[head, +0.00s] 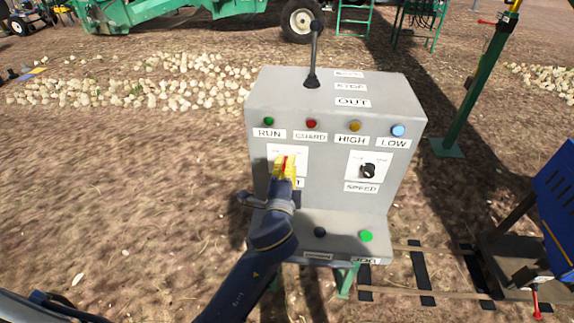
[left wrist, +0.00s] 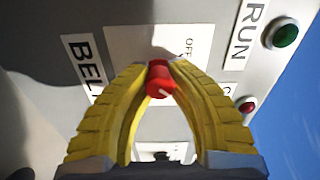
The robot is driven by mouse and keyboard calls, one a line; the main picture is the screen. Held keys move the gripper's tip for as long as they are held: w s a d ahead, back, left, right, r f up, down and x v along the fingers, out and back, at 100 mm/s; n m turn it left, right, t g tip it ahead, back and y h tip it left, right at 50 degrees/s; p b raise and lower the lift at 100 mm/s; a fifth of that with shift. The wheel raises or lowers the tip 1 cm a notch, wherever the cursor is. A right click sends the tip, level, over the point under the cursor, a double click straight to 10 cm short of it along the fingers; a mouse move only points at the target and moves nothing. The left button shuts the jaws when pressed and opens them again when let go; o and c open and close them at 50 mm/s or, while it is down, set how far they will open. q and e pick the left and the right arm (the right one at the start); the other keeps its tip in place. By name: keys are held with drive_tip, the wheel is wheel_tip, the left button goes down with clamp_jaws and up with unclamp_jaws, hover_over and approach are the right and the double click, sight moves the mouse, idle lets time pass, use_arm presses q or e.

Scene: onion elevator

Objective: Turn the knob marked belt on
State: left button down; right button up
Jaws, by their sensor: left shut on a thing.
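The red belt knob (left wrist: 160,80) sits on a white plate (left wrist: 125,45) beside the BELT label (left wrist: 83,68) in the left wrist view. OFF is printed on the plate; the knob's white mark points aside from it in this view. My left gripper (left wrist: 161,68) has its yellow fingers closed around the knob. In the head view my left gripper (head: 285,165) reaches the grey control box (head: 330,215) at its left plate, and its fingers hide most of the knob and the label. My right gripper is not in view.
A black SPEED knob (head: 368,171) is to the right. RUN, GUARD, HIGH and LOW lamps line the box above. A tall black lever (head: 314,55) stands on top. A black button (head: 320,232) and green button (head: 366,236) are on the lower ledge.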

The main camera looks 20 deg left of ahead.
use_arm(q)
drive_tip(key=shift+d+r+m, duration=0.1)
drive_tip(key=shift+d+m, duration=0.05)
drive_tip(key=shift+m, duration=0.45)
drive_tip(key=c, duration=1.5)
unclamp_jaws()
drive_tip(key=o, duration=0.4)
drive_tip(key=s+d, duration=0.1)
drive_tip(key=s, duration=1.1)
drive_tip(key=shift+d, duration=0.25)
